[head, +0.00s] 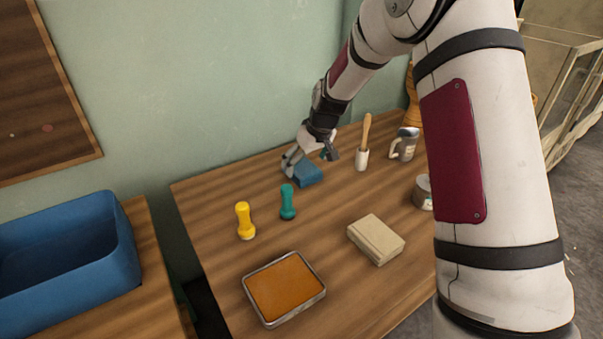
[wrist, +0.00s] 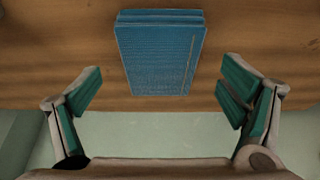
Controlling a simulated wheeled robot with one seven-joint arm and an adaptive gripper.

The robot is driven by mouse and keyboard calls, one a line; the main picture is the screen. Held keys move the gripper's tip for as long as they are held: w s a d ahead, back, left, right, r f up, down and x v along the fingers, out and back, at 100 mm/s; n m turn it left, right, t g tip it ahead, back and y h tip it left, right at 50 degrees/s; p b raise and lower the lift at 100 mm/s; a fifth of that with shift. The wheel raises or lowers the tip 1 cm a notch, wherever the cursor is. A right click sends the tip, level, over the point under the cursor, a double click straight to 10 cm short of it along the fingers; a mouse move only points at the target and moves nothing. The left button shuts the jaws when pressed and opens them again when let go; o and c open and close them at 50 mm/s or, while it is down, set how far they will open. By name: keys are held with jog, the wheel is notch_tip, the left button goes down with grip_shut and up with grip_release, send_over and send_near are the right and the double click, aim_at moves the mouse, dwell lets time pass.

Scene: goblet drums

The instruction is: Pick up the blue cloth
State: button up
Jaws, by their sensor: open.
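The blue cloth (head: 309,174) is a folded block lying on the wooden table near its back edge, close to the green wall. In the wrist view the blue cloth (wrist: 160,55) shows at the top middle, with a layered edge. My gripper (head: 311,155) is above and beside it in the head view, partly covering it. In the wrist view my gripper (wrist: 166,92) is open, its green-padded fingers spread wide to either side of the cloth's near end. I cannot tell the exact height of the fingers over the table.
A white holder with a wooden handle (head: 363,145), a mug (head: 404,145), a beige block (head: 376,240) and an orange-filled tray (head: 285,290) share the table. A blue bin (head: 125,245) stands left.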

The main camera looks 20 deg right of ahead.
aim_at(303, 168)
jog(key=x, duration=0.3)
jog(key=shift+f+b, duration=0.15)
jog(key=shift+b, duration=0.25)
jog(key=c, duration=1.2)
notch_tip(303, 168, up, 10)
jog(key=p, duration=0.3)
jog(key=o, duration=0.4)
jog(key=c, duration=0.3)
